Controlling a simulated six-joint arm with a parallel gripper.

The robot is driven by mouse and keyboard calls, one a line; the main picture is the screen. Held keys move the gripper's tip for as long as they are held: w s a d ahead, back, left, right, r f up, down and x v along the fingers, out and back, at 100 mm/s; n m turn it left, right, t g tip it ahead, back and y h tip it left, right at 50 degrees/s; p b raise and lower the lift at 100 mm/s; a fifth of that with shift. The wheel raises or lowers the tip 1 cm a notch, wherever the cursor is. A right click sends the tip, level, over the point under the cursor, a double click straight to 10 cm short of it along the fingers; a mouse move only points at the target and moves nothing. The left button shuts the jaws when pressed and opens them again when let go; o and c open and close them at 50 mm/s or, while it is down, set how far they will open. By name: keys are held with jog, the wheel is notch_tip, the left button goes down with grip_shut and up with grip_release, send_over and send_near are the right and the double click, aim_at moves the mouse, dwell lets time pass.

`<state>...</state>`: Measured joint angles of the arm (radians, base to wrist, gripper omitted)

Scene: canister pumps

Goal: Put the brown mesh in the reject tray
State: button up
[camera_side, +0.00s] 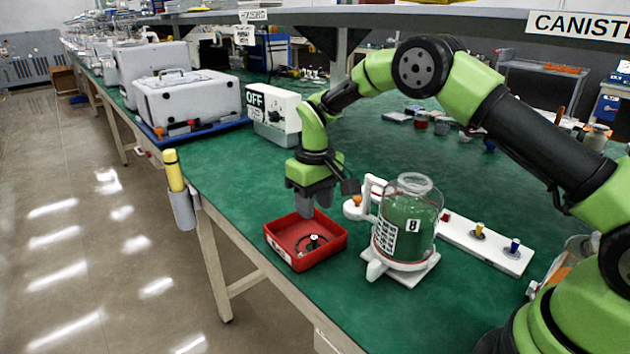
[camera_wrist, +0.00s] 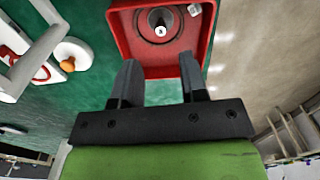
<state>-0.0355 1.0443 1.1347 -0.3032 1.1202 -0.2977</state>
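The red reject tray (camera_side: 335,242) lies near the table's left edge; it also shows in the wrist view (camera_wrist: 117,40). A dark round piece with a small upright centre (camera_side: 313,240) lies inside it; the wrist view shows it as a dark disc with a pale centre (camera_wrist: 160,24). I cannot tell whether this is the brown mesh. An orange-brown knob (camera_side: 357,200) sits on the white round end of the pump's side arm; it also shows in the wrist view (camera_wrist: 68,64). My gripper (camera_side: 308,207) is open above the tray's back edge, with nothing between its fingers (camera_wrist: 160,75).
A glass canister of green contents (camera_side: 408,222), marked 8, stands on a white base right of the tray. A white strip (camera_side: 495,245) with red, yellow and blue knobs lies behind it. An OFF switch box (camera_side: 273,112) stands farther back. Green tabletop (camera_side: 400,320) is clear in front.

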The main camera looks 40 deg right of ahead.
jog(key=s+r+m+t, duration=0.1)
jog(key=s+r, duration=0.3)
jog(key=r, duration=0.3)
jog(key=s+r+t+y, duration=0.1)
jog(key=s+r, duration=0.3)
jog(key=r, duration=0.3)
jog(key=s+r+m+t, duration=0.1)
jog(key=s+r+t, duration=0.1)
jog(key=s+r, duration=0.35)
jog(key=s+a+r+m+t+y, duration=0.1)
jog(key=s+r+m+t, duration=0.1)
jog(key=s, duration=1.1)
jog(key=shift+s+t, duration=0.4)
jog(key=shift+t, duration=0.2)
